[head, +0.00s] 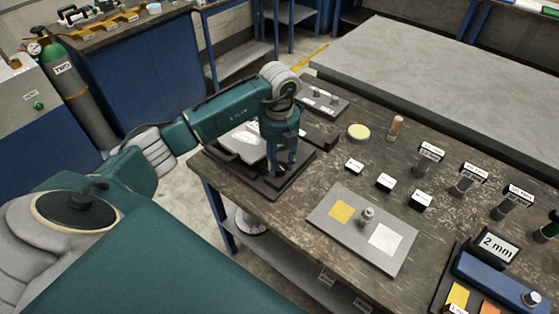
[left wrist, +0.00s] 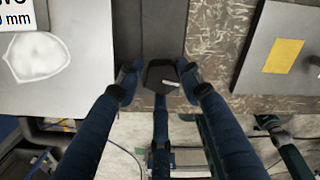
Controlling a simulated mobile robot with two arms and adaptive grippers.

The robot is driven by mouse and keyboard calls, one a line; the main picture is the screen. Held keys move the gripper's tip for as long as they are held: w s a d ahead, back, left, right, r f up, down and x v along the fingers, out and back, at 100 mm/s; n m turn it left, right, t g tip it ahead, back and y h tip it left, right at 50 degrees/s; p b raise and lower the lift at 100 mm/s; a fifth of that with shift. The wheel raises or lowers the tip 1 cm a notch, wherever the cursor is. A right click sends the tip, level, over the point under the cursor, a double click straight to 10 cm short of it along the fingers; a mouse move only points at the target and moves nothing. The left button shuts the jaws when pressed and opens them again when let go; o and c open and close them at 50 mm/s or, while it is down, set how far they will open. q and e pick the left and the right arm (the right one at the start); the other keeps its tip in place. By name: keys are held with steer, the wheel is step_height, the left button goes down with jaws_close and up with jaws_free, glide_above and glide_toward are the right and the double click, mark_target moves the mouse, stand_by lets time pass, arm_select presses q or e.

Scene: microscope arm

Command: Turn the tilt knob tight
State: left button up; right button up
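My left gripper (head: 282,172) points down over the dark stand (head: 310,157) at the table's left edge. In the left wrist view its dark blue fingers (left wrist: 158,82) reach to both sides of a black, faceted knob (left wrist: 162,74), with a third finger below it. The fingertips are very close to the knob's sides; I cannot tell whether they press on it. The knob is hidden by the gripper in the head view. A light plate with a white patch (left wrist: 38,58) lies left of the knob. My right gripper is not in view.
A grey plate (head: 340,232) with a yellow and a white square and a small metal post lies to the right. Several small labelled blocks and posts, a yellow disc (head: 358,132) and a blue gauge (head: 500,278) stand on the table. A large grey slab (head: 440,80) lies behind.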

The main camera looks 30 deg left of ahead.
arm_select(q)
steer(key=shift+w, duration=0.1)
steer(key=c, duration=0.4)
steer(key=shift+w+r, duration=0.1)
steer(key=shift+r, duration=0.05)
